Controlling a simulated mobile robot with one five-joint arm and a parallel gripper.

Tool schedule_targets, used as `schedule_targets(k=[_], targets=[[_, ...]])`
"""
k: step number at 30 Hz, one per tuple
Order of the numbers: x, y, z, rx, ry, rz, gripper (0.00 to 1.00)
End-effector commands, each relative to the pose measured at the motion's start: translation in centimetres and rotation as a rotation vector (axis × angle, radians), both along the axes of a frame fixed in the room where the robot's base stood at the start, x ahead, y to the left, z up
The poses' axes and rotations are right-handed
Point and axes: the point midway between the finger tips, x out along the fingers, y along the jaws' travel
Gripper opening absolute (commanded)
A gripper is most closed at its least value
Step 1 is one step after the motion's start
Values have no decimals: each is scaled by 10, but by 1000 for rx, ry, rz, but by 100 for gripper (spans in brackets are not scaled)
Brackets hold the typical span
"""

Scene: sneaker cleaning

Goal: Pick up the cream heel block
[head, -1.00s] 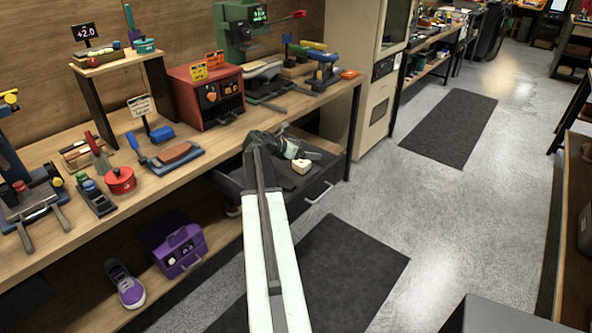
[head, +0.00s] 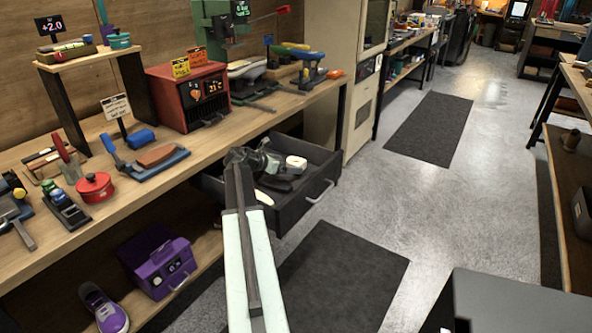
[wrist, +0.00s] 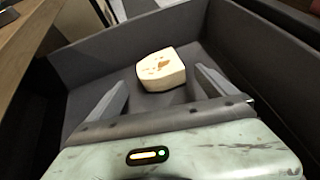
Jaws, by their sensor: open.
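The cream heel block (head: 296,163) sits in the open dark drawer (head: 303,206) under the workbench. In the wrist view the block (wrist: 161,70) rests on the drawer floor, with brown marks on its top. My gripper (wrist: 160,82) is open, its two grey fingers spread to the left and right of the block's near side. The block is ahead of and between the fingertips, and I see no clear contact. In the head view my gripper (head: 268,164) is over the drawer, left of the block, and its fingers are hard to make out.
The drawer walls (wrist: 215,30) rise around the block. The workbench (head: 215,128) is above and left, with a red box (head: 190,97) and tools on it. A purple case (head: 157,262) and sneaker (head: 104,308) are on the lower shelf.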

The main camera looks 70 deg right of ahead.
Motion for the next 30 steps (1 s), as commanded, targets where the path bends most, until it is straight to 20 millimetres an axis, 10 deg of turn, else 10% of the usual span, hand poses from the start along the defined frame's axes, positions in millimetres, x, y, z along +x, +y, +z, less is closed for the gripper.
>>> schedule_targets(k=[19,27,30], targets=[[-24,-45,-25,0,0,-4,95],[-24,-45,-25,0,0,-4,28],[-24,-45,-25,0,0,-4,28]])
